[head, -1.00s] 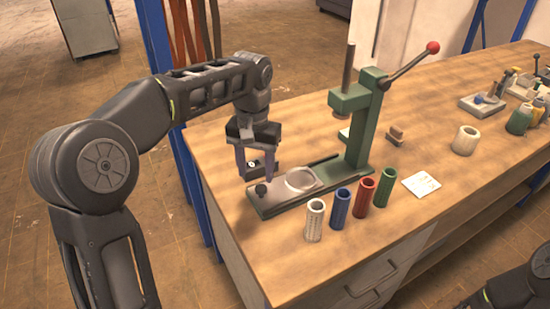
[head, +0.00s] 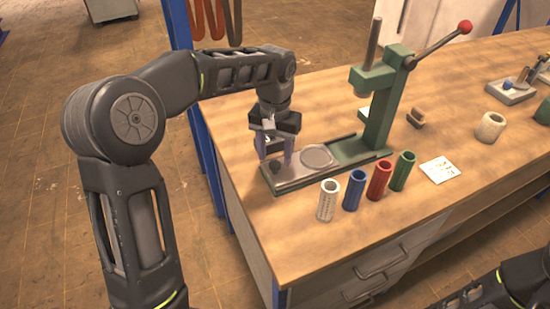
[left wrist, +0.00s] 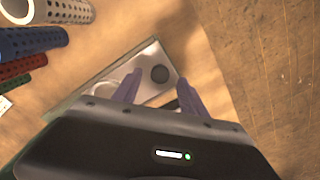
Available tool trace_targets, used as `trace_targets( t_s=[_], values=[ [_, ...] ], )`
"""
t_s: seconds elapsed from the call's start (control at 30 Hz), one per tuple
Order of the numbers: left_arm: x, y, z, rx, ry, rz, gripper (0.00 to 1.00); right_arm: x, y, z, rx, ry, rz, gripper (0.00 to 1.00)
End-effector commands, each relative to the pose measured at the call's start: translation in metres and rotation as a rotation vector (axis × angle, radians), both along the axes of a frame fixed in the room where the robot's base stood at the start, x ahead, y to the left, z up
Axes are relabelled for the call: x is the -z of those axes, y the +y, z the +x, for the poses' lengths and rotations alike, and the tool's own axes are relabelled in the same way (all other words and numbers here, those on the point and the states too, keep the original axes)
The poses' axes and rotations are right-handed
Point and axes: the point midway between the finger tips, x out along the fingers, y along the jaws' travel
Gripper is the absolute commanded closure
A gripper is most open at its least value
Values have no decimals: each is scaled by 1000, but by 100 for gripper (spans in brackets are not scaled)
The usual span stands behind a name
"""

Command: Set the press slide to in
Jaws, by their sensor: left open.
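The green arbor press (head: 382,110) stands on the bench with its long base pointing to the left. Its slide (head: 295,178) is a grey plate with a round disc (head: 318,157) on it, left of the column and clear of the ram. A dark round knob (head: 275,166) sits at the slide's left end; it also shows in the left wrist view (left wrist: 160,73). My left gripper (head: 276,158) is open, pointing down over the knob. In the left wrist view the knob appears between and just beyond the fingertips; contact cannot be told. My right gripper is out of view.
White (head: 328,200), blue (head: 353,190), red (head: 379,180) and green (head: 403,171) tubes stand close in front of the press base. A white card (head: 440,170) lies to their right. The press lever (head: 440,42) reaches up to the right.

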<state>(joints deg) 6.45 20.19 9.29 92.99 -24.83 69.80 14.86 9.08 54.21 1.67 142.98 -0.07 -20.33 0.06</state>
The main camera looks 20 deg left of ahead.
Motion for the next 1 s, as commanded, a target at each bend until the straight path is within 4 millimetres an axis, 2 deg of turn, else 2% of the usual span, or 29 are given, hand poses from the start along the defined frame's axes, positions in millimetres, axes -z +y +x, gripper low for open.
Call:
trace_targets(
  t_s=[0.2, 0.47, 1.0],
  values=[
    [21, 0, 0, 0, 1, -1, 50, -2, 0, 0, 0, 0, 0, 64],
    [23, 0, 0, 0, 0, -1, 50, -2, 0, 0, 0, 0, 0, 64],
    [22, 0, 0, 1, -1, -1, 92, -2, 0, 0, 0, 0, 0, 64]
  ],
)
